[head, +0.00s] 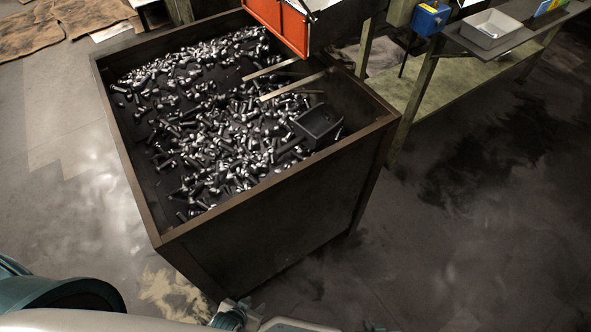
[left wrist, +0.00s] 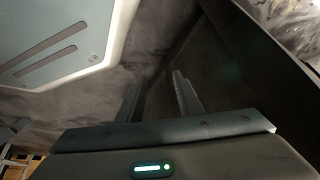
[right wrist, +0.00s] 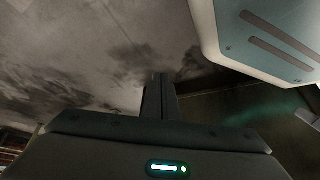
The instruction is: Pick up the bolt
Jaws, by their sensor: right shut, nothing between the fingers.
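Many loose grey metal bolts (head: 215,150) lie heaped in a large dark open-topped bin (head: 270,232) in the head view. No single bolt stands apart as the one named. My left gripper (left wrist: 158,76) is open and empty, its two fingers apart in the left wrist view. It is outside the bin, near the bin's outer wall (left wrist: 225,65), with bolts (left wrist: 295,22) beyond the rim at the upper right. My right gripper (right wrist: 157,78) is shut and empty, its fingers together over floor and a dark surface. In the head view neither gripper's fingers show clearly.
A black box (head: 318,125) sits inside the bin at the right. Two pale bars reach over the bolts from an orange machine part (head: 278,22) at the back. A bench with a grey tray (head: 490,28) and a blue container (head: 430,18) stands at upper right. Floor to the right is clear.

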